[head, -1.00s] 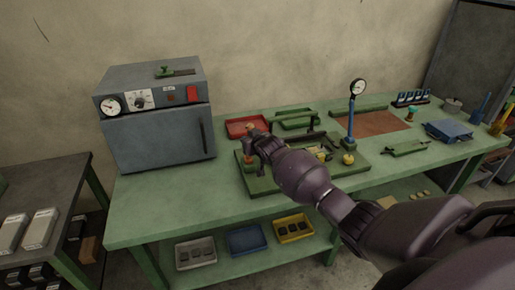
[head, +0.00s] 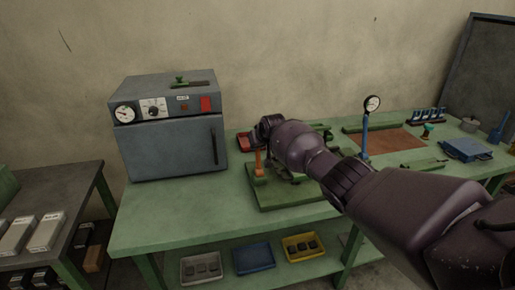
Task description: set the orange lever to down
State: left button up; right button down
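The orange lever (head: 258,163) stands roughly upright at the left end of a green machine with a flat green base (head: 285,200) on the bench. My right arm comes in from the right, across the machine. My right gripper (head: 262,133) is at the top of the lever, close above or beside it. I cannot tell whether they touch. Its fingers are small and partly turned away, so their opening is unclear. The arm hides much of the machine's middle and back. My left gripper is not in view.
A grey oven (head: 170,150) with a gauge, dial and red switch stands to the left. A red tray (head: 244,141) lies behind the lever. A blue stand with a round gauge (head: 372,103) rises to the right. The green bench (head: 175,215) is clear in front of the oven.

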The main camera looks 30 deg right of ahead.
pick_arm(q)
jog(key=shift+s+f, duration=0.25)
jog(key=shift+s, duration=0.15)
pick_arm(e)
jog(key=shift+r, duration=0.1)
jog(key=c, duration=1.4)
grip_release()
jog(key=o, duration=0.4)
jog(key=shift+w, duration=0.1)
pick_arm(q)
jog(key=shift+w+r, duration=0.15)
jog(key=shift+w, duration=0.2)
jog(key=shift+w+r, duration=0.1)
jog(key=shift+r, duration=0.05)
